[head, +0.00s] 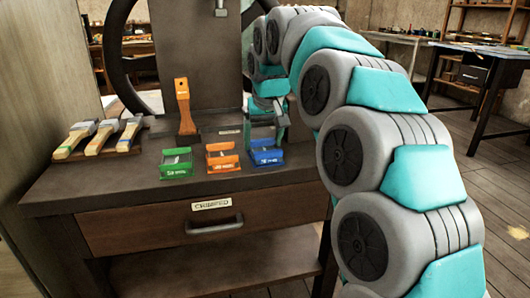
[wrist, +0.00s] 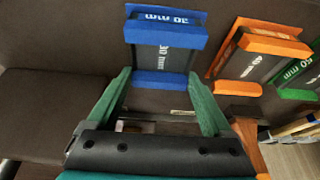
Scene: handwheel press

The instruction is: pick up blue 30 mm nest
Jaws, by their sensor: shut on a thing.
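The blue 30 mm nest (head: 266,158) is at the right end of a row of three nests on the bench top (head: 120,186). It also shows in the wrist view (wrist: 165,58), with its "30 mm" label upside down. My gripper (head: 264,138) is at the nest from behind. In the wrist view, the green fingers of my gripper (wrist: 160,74) are shut on the nest, one at each side. I cannot tell whether the nest is lifted off the bench; it looks at bench level.
The orange 40 mm nest (head: 222,158) is close on the left, with the green 50 mm nest (head: 176,164) beyond it. An orange-handled brush (head: 184,105) stands behind the row. Several brushes (head: 102,137) lie at the left. The press column (head: 196,60) rises behind. A drawer (head: 170,228) is below.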

